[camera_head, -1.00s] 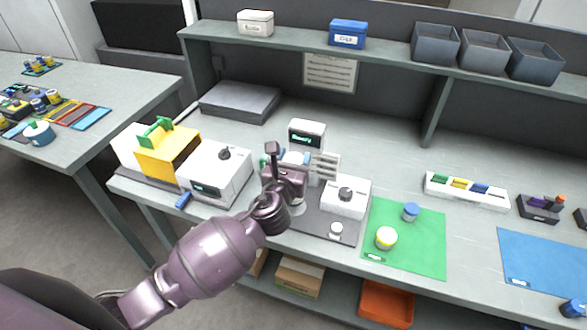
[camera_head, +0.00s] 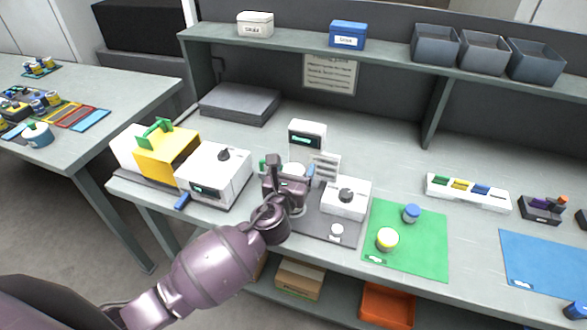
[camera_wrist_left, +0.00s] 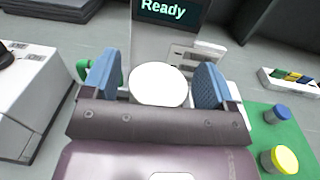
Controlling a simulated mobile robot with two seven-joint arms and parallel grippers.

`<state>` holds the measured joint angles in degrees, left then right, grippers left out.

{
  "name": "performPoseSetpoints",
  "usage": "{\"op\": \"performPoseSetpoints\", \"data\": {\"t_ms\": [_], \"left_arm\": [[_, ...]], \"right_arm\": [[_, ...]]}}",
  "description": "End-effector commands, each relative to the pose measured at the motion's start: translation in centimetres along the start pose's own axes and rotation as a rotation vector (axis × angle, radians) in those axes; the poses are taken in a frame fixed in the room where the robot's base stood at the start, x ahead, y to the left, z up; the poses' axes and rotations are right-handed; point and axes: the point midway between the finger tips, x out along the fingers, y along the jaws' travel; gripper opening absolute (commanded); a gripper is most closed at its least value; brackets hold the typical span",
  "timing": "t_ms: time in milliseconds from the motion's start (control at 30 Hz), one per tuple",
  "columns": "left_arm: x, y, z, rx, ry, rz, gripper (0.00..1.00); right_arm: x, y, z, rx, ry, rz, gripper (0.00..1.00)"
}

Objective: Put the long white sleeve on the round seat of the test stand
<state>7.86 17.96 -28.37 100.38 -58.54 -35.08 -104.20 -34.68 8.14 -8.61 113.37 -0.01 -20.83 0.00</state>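The long white sleeve (camera_wrist_left: 158,86) shows end-on as a round white top between my left fingers. In the head view only a little of its top (camera_head: 295,167) shows. It stands in front of the test stand (camera_head: 307,135), whose display reads "Ready". The round seat is hidden under the sleeve and behind my gripper, so I cannot see how the sleeve's lower end sits. My left gripper (camera_wrist_left: 157,88) has its blue pads spread on either side of the sleeve, with a gap at the left pad. My right gripper is not in view.
A white box with a black knob (camera_head: 346,198) stands right of the gripper on the dark plate. A green mat (camera_head: 425,250) holds blue-lidded and yellow-lidded jars. A white instrument (camera_head: 215,175) and a yellow box (camera_head: 167,155) stand left. A shelf (camera_head: 390,62) overhangs the back.

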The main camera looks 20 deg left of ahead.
Motion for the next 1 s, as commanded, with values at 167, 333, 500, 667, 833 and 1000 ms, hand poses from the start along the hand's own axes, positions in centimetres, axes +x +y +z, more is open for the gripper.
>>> {"op": "performPoseSetpoints", "data": {"t_ms": [167,333,500,667,833,1000], "left_arm": [[0.0,0.0,0.1,0.0,0.0,0.0,0.79],[-1.3,0.1,0.2,0.001,0.002,0.001,0.79],[-4.5,0.0,0.1,0.0,0.003,-0.001,0.79],[-7.6,0.1,0.1,0.0,0.002,0.0,0.79],[-10.2,0.0,0.2,-0.001,0.001,0.0,0.79],[-11.6,0.0,0.2,-0.001,0.001,0.0,0.79]], "right_arm": [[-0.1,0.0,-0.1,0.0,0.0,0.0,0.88],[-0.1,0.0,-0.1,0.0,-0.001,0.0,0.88],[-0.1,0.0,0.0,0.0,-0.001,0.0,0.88],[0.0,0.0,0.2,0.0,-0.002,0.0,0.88],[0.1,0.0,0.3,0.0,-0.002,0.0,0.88],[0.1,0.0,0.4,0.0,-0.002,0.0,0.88]]}}
